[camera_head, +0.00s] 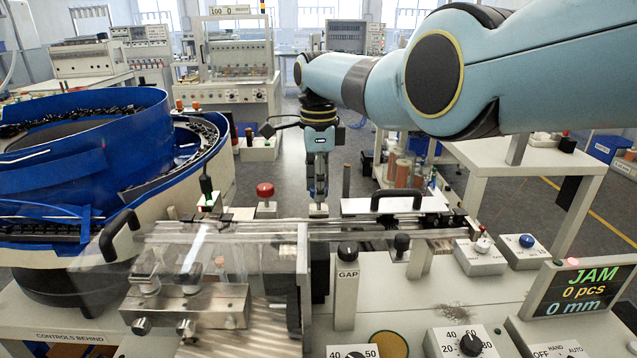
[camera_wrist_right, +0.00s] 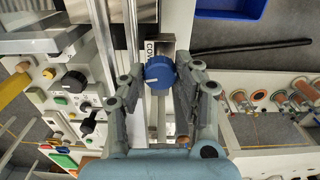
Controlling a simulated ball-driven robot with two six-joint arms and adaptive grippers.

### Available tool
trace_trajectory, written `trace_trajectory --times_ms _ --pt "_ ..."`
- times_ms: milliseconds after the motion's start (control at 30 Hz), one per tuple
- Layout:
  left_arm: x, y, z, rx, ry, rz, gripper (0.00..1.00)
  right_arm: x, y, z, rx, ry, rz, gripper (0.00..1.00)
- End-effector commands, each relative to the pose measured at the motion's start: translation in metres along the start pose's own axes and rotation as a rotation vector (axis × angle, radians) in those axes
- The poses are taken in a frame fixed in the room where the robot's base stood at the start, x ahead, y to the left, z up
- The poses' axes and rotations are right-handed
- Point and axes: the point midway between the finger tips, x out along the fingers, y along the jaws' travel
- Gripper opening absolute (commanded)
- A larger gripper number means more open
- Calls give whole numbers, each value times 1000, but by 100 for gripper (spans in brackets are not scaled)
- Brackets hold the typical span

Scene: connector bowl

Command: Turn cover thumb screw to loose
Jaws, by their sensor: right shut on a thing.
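The cover thumb screw (camera_wrist_right: 160,72) is a round blue knob with a pale line mark on it, on a small grey block whose label is partly hidden and starts with "COV". My right gripper (camera_wrist_right: 162,78) has its fingers on either side of the knob, shut on it. In the head view my right gripper (camera_head: 318,198) points straight down over a small white block (camera_head: 318,210) behind the track; its fingers hide the knob there. My left gripper is in neither view.
A blue bowl feeder (camera_head: 75,160) stands at left. A clear cover with a black handle (camera_head: 120,235) is over the near track. Right of my gripper is another black handle (camera_head: 397,197). The display (camera_head: 580,290) reads JAM, 0 pcs, 0 mm. A red button (camera_head: 265,189) stands left of my gripper.

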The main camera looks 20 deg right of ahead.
Motion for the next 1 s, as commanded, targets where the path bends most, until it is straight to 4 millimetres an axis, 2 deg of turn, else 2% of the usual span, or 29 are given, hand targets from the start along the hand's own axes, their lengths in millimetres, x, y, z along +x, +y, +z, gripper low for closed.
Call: trace_trajectory --times_ms 1000 --pt "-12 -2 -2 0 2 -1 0 -1 0 0 -958 0 -2 0"
